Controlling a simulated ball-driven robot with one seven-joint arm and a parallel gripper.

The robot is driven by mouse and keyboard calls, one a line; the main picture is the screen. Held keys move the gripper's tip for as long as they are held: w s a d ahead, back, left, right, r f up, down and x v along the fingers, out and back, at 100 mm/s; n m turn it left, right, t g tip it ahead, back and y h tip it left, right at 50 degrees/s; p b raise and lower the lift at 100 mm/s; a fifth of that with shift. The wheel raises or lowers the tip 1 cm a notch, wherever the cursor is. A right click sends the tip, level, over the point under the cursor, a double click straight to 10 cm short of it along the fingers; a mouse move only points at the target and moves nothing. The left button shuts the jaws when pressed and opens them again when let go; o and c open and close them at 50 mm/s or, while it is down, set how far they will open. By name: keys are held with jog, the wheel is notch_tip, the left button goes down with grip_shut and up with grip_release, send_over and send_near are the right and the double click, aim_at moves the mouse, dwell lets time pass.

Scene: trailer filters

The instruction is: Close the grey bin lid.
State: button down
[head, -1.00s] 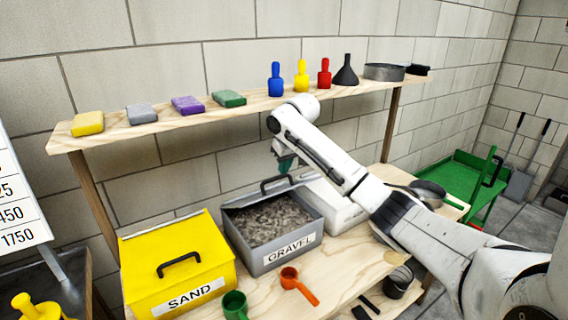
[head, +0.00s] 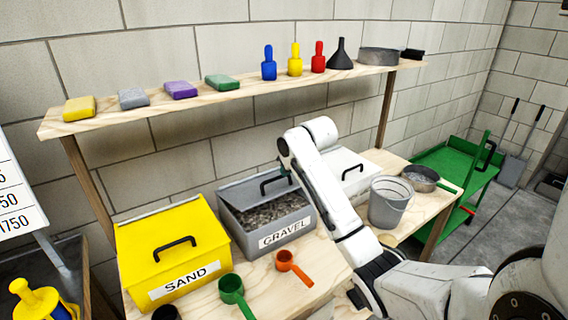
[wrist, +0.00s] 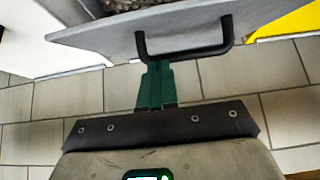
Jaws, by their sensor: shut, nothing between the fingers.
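The grey bin (head: 268,245) labelled GRAVEL stands on the bench with gravel (head: 268,212) showing inside. Its grey lid (head: 240,191) is open, tilted up at the back edge, with a black handle (head: 276,182). In the wrist view the lid (wrist: 190,28) spans the top, with its handle (wrist: 185,48) toward my gripper. My gripper's green fingers (wrist: 156,68) are together and empty, at the handle and lid edge; I cannot tell whether they touch. In the head view my arm hides most of the gripper, behind the bin's right side.
A closed yellow SAND bin (head: 172,258) stands left of the grey bin. A white bin (head: 350,172) and a grey bucket (head: 388,204) are to the right. Green (head: 232,288) and orange (head: 290,262) scoops lie in front. A wooden shelf (head: 200,102) runs above.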

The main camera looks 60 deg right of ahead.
aim_at(289, 187)
jog(key=f+b, duration=0.1)
jog(key=s+a+f+t+b, duration=0.1)
jog(key=f, duration=0.1)
jog(key=s+f+t+h+b, duration=0.1)
jog(key=f, duration=0.1)
jog(key=shift+a+b, duration=0.25)
jog(key=shift+b, duration=0.15)
jog(key=shift+s+a+f+t+h+b, duration=0.1)
jog(key=shift+s+f+t+h+b, duration=0.15)
jog(key=shift+f+t+b, duration=0.25)
jog(key=shift+s+a+f+t+h+b, duration=0.15)
jog(key=shift+f+t+h+b, duration=0.15)
jog(key=shift+f+b, duration=0.4)
jog(key=shift+r, duration=0.15)
